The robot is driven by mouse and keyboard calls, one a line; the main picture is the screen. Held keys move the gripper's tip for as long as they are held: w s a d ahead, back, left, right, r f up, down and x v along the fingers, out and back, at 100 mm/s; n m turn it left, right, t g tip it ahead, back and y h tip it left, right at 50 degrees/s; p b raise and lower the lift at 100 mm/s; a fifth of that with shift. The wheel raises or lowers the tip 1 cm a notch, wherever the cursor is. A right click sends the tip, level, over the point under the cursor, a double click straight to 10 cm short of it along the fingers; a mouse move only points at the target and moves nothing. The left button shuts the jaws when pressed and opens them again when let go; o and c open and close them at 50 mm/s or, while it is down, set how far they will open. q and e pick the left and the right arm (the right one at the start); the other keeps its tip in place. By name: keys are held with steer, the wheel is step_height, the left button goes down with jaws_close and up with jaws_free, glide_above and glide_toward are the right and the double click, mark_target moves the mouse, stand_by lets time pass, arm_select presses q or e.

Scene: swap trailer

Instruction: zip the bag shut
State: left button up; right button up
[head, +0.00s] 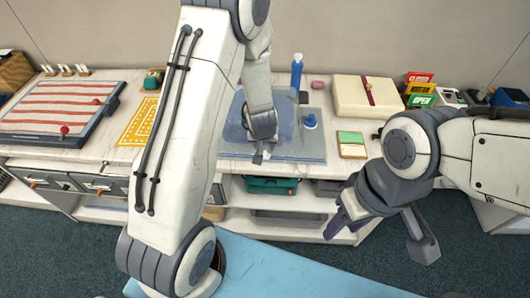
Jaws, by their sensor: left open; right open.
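What looks like the bag is a translucent blue, flat-lying item (234,132) on the counter, partly hidden behind my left arm. I cannot make out its zipper or slider, or tell how far it is closed. My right gripper (382,232) is open and empty, in front of the counter's front edge, well right of the bag.
A grey-blue mat (312,152) holds a small blue-capped item (310,121). A blue bottle (297,70) stands behind. A cream box (367,97) and green-and-tan pad (351,145) lie right. A striped board (55,115) and yellow patterned sheet (139,122) lie left.

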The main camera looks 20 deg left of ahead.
mark_target(265, 152)
arm_select(q)
steer(key=b+x, duration=0.1)
steer(key=x, duration=0.4)
steer(key=shift+w+f, duration=0.1)
steer(key=shift+f, duration=0.25)
jaws_close()
stand_by(1.1)
